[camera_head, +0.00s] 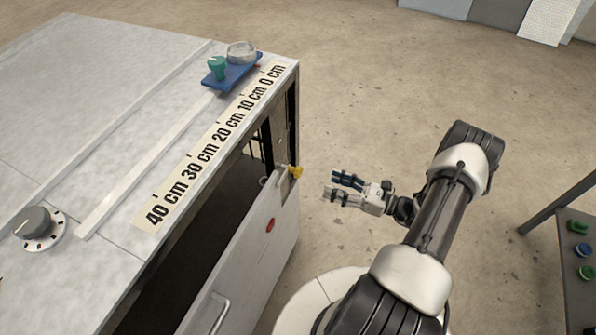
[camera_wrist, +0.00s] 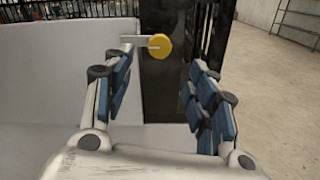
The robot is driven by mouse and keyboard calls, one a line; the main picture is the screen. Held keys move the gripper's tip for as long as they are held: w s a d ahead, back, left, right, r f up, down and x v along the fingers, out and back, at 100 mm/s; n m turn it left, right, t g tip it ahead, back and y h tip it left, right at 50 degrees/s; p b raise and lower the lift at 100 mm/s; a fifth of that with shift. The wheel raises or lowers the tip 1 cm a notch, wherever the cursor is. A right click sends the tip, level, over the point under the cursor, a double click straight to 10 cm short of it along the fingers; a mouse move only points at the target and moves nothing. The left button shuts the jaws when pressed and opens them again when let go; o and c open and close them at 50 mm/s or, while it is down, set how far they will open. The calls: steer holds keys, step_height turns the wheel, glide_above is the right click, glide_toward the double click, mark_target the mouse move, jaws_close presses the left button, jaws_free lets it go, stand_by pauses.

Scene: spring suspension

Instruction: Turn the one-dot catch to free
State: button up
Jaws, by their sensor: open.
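A yellow catch knob (camera_head: 295,171) sits at the top right corner of the cabinet's front panel (camera_head: 255,250). In the wrist view the yellow knob (camera_wrist: 159,46) is round, on a short pale arm pointing left, in front of a dark upright post. No dot mark can be made out on it. My gripper (camera_head: 338,187) is to the right of the knob, apart from it, with its fingers pointing towards the cabinet. In the wrist view my gripper (camera_wrist: 158,85) is open and empty, and the knob shows beyond and between its two blue-padded fingers.
The white cabinet top carries a centimetre scale (camera_head: 215,140), a blue slider (camera_head: 232,72) with a green knob, and a grey dial (camera_head: 38,222). A red oval mark (camera_head: 270,225) and a handle (camera_head: 212,315) are on the front panel. A panel with green and blue buttons (camera_head: 583,250) stands at the right. The floor behind my arm is clear.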

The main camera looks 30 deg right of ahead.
mark_target(301, 173)
steer(key=b+x, duration=0.1)
steer(key=x, duration=1.1)
steer(key=shift+w+a, duration=0.2)
steer(key=shift+c, duration=0.4)
jaws_close()
